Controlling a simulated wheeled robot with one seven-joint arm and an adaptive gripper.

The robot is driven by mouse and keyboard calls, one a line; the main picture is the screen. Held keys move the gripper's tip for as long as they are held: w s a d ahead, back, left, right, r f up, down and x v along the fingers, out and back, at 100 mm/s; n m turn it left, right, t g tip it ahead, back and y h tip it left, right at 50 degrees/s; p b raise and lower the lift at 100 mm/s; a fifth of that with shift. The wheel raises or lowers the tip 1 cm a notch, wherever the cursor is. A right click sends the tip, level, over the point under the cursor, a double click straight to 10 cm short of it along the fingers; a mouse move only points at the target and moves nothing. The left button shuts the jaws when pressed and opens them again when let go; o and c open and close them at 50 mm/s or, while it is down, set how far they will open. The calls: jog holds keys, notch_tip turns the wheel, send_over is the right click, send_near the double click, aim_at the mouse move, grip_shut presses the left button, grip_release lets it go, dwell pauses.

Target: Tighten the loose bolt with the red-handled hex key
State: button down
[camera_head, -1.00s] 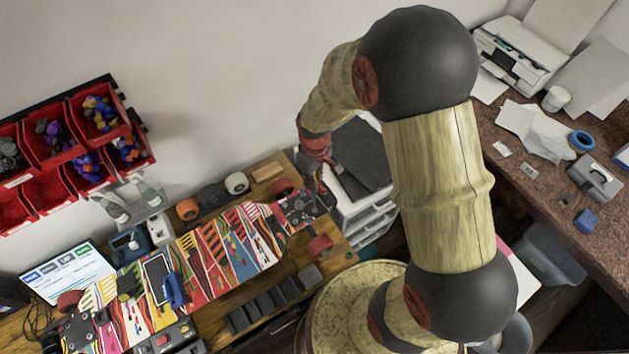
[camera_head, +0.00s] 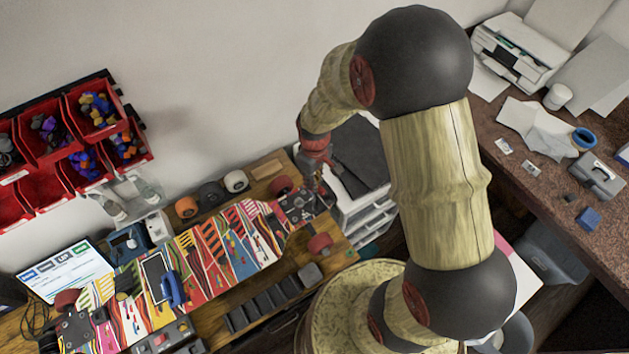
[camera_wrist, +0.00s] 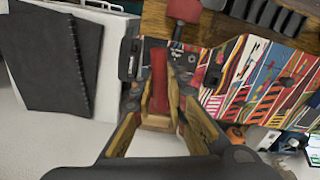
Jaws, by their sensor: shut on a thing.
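The red-handled hex key (camera_wrist: 159,80) stands between the fingers of my gripper (camera_wrist: 160,105) in the wrist view. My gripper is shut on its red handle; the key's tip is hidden. In the head view my gripper (camera_head: 313,178) is over the right end of the skateboard (camera_head: 222,250), by the dark metal truck plate (camera_head: 298,207). The board has a colourful striped deck and lies on the wooden bench. The loose bolt cannot be made out; the handle and fingers cover part of the plate. Whether the key touches a bolt cannot be told.
Red wheels (camera_head: 320,243) flank the truck. A dark compartment tray (camera_head: 265,303) is in front. A white drawer unit (camera_head: 362,212) stands close on the right. Red bins (camera_head: 50,140) hang on the wall.

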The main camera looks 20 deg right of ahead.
dwell(0.5)
jog(key=m, duration=0.4)
jog(key=shift+m, duration=2)
jog(key=shift+f+m, duration=0.1)
jog(key=shift+m, duration=0.7)
